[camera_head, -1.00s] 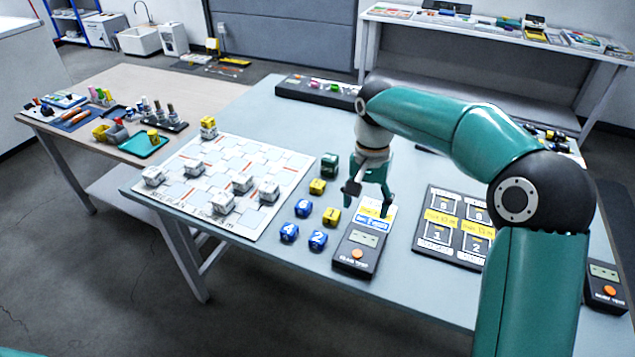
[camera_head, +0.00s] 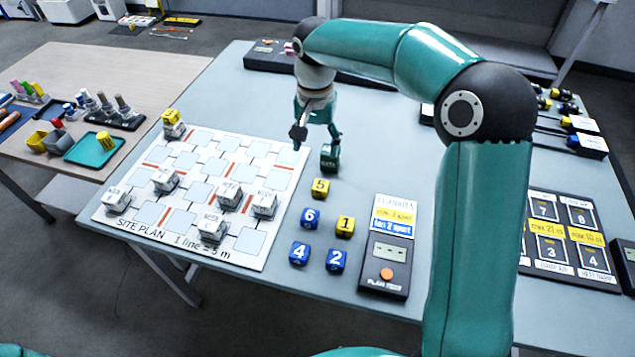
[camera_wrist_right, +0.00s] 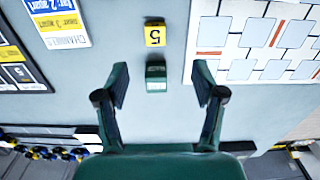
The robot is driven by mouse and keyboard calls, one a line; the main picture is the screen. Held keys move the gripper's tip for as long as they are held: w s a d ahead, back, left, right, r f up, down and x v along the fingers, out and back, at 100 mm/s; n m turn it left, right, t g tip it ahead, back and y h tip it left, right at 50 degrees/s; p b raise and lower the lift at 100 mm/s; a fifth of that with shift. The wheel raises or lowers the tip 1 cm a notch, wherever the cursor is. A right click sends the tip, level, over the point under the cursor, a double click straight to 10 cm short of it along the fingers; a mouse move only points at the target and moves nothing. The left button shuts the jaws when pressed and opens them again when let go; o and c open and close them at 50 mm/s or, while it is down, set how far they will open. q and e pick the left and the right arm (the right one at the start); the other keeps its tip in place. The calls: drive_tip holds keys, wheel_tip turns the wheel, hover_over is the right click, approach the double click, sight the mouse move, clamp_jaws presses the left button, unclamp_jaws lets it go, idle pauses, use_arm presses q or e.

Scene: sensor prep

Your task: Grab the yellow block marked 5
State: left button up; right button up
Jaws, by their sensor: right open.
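The yellow block marked 5 (camera_head: 320,188) sits on the light blue table, just in front of a dark green block (camera_head: 329,159). In the right wrist view the yellow block (camera_wrist_right: 155,36) shows its 5 and lies beyond the fingertips, with the green block (camera_wrist_right: 156,77) nearer, between the two fingers in the picture. My right gripper (camera_head: 318,139) is open and empty, over the table behind the yellow block and close to the green one. Whether it touches the green block I cannot tell. My left gripper is not in view.
A yellow block marked 1 (camera_head: 345,226) and blue blocks marked 6 (camera_head: 310,218), 4 (camera_head: 299,253) and 2 (camera_head: 336,260) stand nearby. The site plan board (camera_head: 250,245) with several white blocks lies left. A black plan tester (camera_head: 383,282) lies right.

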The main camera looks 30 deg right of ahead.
hover_over(320, 187)
wheel_tip(320, 187, down, 9)
drive_tip(key=shift+s+f, duration=0.1)
drive_tip(key=shift+f, duration=2.85)
drive_tip(key=c, duration=1.1)
